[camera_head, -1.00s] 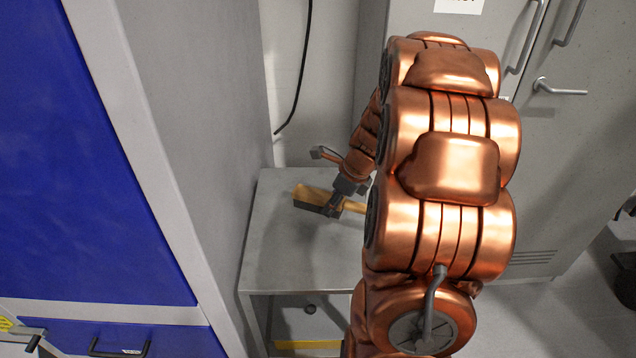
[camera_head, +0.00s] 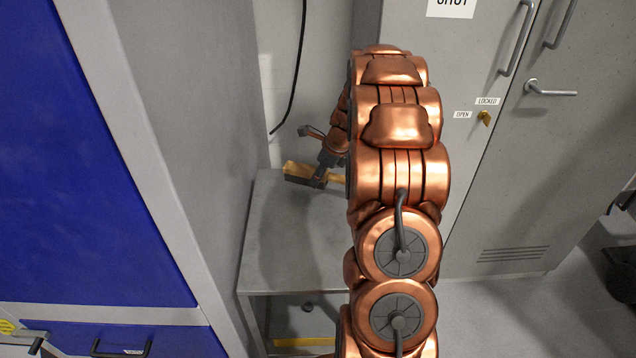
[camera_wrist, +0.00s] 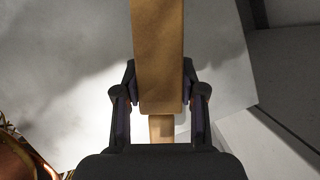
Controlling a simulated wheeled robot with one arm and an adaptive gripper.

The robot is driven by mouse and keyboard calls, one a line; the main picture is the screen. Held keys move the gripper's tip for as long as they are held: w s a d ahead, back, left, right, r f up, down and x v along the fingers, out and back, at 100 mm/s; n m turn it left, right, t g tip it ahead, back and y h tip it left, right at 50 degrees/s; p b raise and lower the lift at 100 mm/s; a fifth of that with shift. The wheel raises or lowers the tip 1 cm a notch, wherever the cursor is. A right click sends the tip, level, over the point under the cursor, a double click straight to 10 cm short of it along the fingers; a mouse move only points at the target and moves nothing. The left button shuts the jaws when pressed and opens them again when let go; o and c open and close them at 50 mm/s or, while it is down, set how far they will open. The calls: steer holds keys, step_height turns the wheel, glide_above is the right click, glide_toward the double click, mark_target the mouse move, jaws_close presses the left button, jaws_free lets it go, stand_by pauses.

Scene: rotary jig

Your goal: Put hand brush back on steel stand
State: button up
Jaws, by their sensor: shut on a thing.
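The hand brush (camera_head: 298,170) is tan with a dark edge and shows at the back of the steel stand (camera_head: 285,235), near the wall. My gripper (camera_head: 320,182) is shut on the brush, with part of its handle showing to the right. In the wrist view the tan wooden brush (camera_wrist: 158,50) runs between the two dark fingers of my gripper (camera_wrist: 160,105). The grey stand top (camera_wrist: 70,50) lies under it. I cannot tell whether the brush touches the stand. My copper arm hides the right side of the stand in the head view.
A tall grey and blue cabinet (camera_head: 120,150) stands close on the left of the stand. Grey lockers (camera_head: 480,200) with handles stand on the right. A black cable (camera_head: 295,80) hangs on the back wall. The front of the stand top is clear.

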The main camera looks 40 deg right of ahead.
steer(key=shift+w+f+p, duration=0.1)
steer(key=shift+f+p, duration=0.35)
steer(key=shift+f, duration=1.35)
steer(key=o, duration=1.1)
steer(key=shift+f, duration=0.1)
